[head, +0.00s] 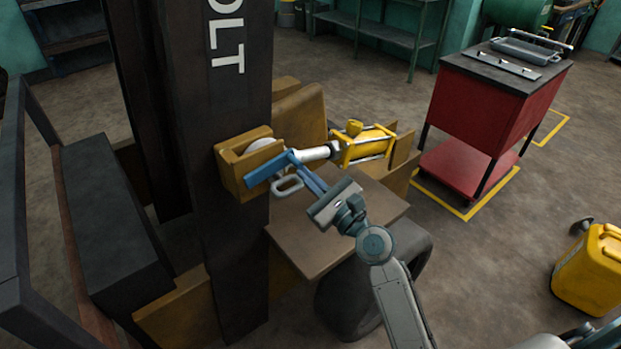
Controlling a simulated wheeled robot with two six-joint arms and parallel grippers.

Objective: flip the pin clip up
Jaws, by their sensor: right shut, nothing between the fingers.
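The yellow bracket (235,165) on the dark mast holds the rod end of a yellow cylinder (366,146). A grey loop (288,186), which looks like the pin clip, hangs low in front of the bracket. A blue bar (265,172) lies across the bracket's front, just above the loop; I cannot tell whether it is part of the pin or of my gripper. My right gripper (303,172) comes from the lower right, with its blue fingers shut and empty close beside the loop. Contact with the loop cannot be made out. My left gripper is not in view.
The dark mast (226,100) stands left of the bracket. A brown plate (320,225) lies below the cylinder, above a black tyre (345,295). A red tool cart (495,110) and a yellow canister (592,270) stand to the right, with open floor between.

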